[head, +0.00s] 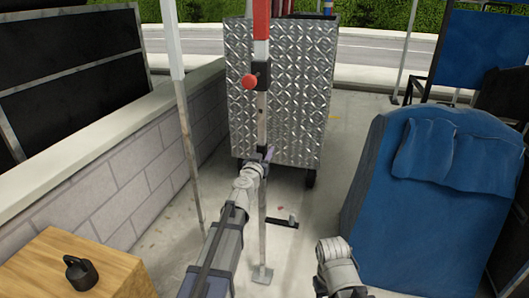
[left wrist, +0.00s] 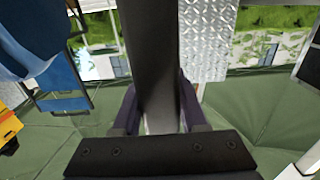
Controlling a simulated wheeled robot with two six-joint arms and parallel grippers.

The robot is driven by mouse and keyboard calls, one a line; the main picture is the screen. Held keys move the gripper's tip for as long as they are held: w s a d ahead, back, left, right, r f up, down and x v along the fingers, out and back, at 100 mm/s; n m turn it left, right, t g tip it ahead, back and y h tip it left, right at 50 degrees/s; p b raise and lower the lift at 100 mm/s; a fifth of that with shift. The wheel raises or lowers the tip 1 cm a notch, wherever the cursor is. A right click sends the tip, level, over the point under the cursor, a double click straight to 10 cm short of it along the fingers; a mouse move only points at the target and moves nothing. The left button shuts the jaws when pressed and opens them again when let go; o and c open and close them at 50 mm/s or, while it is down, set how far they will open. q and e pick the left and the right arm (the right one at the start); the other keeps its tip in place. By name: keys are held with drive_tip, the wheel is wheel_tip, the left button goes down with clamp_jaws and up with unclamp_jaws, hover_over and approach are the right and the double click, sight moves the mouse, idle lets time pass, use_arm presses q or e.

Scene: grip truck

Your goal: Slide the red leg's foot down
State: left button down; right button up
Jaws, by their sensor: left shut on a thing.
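The red leg (head: 261,22) stands upright in the head view, with a black clamp (head: 261,76) and a round red knob (head: 250,82) at its lower end. A thin grey inner pole (head: 262,120) comes down from the clamp. It ends in a small flat foot (head: 262,275) that appears at the ground. My left gripper (head: 262,155) is shut on this pole, below the clamp. In the left wrist view the pole (left wrist: 153,60) looks dark and runs between the two fingers of my left gripper (left wrist: 158,112). My right gripper is not visible; only part of my right arm shows.
A silver diamond-plate cart (head: 305,100) stands behind the pole. A white-topped pole (head: 180,90) stands to the left, near a block wall (head: 110,175). A blue draped thing (head: 420,210) fills the right. A wooden box (head: 60,255) holds a black kettlebell-like weight (head: 80,272).

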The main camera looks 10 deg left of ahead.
use_arm(q)
drive_tip(key=shift+s+d+f, duration=0.1)
drive_tip(key=shift+s, duration=0.05)
drive_tip(key=c, duration=0.8)
unclamp_jaws()
drive_tip(key=shift+f, duration=0.15)
drive_tip(key=o, duration=0.4)
drive_tip(key=shift+c, duration=0.2)
drive_tip(key=s, duration=0.7)
drive_tip(key=shift+s+a, duration=0.2)
drive_tip(key=shift+s, duration=0.1)
